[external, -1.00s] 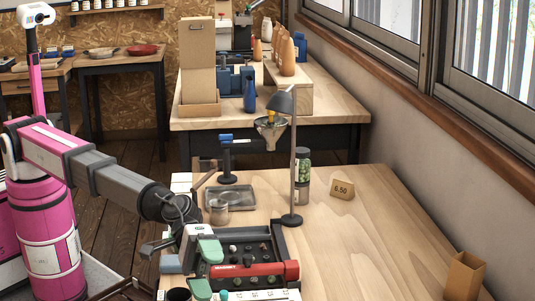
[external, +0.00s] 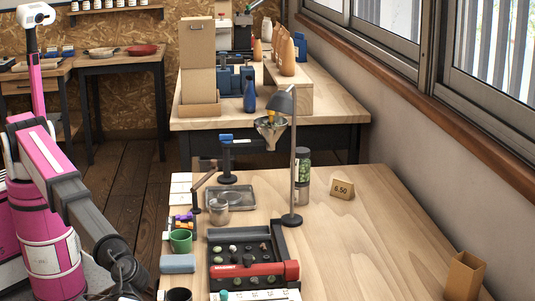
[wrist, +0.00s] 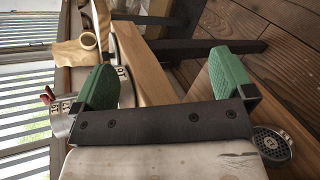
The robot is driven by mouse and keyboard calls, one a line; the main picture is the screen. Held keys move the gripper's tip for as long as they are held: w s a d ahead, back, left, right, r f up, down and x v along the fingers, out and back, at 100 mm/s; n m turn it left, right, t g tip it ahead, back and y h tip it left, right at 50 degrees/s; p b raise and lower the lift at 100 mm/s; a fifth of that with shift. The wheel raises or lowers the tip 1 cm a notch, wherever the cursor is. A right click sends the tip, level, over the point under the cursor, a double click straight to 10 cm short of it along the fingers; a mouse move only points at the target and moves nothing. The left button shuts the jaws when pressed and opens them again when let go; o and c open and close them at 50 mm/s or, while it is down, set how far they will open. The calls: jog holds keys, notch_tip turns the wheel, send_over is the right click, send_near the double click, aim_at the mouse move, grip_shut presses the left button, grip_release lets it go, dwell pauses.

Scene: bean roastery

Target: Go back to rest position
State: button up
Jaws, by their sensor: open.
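My gripper (wrist: 165,84) shows in the wrist view with its two green-padded fingers spread wide apart. It is open, and nothing is held between the pads. In the external view my arm reaches down to the bottom edge, left of the near wooden table (external: 375,240). The fingers are not clear there, as the end of the arm runs to the frame's edge.
A black compartment tray (external: 290,242) with a red tool (external: 255,272) lies on the near table. A green cup (external: 181,241), a blue block (external: 178,263) and a lamp (external: 293,160) are also on it. The table's right side is mostly clear.

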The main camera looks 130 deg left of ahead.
jog(key=s+a+f+m+g+y, duration=0.2)
jog(key=s+a+f+m+y, duration=0.15)
jog(key=s+a+f, duration=0.4)
jog(key=s+a+f+m+g+y, duration=0.2)
jog(key=s+a+f+m, duration=0.25)
jog(key=s, duration=0.55)
jog(key=s+a+f+m+g+y, duration=0.25)
jog(key=s+a+f, duration=0.25)
jog(key=s+a, duration=0.3)
jog(key=s+a+m+g+y, duration=0.1)
jog(key=s+a+m+y, duration=0.1)
jog(key=s+a, duration=0.4)
jog(key=shift+s+a+f, duration=0.2)
jog(key=shift+s+a, duration=0.1)
jog(key=shift+s, duration=0.35)
jog(key=shift+m+g, duration=0.25)
